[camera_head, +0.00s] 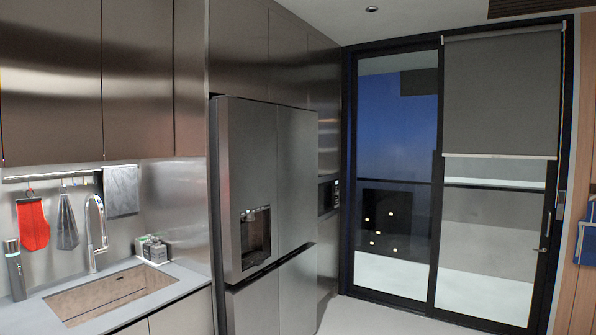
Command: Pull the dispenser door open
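A tall steel refrigerator (298,180) stands in the middle of the head view, with two upper doors and lower drawers. Its left upper door (250,150) carries a dark recessed dispenser (255,236) low on its face. This dispenser door looks shut, its face flush beside the right upper door (297,150). A dark horizontal gap runs below the upper doors. Neither of my grippers shows in this view.
A counter with a sink (110,292) and a tall faucet (96,232) lies to the left. A red mitt (32,224) and grey cloths hang from a rail. Glass sliding doors (395,180) stand at right. Pale floor (375,316) shows before them.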

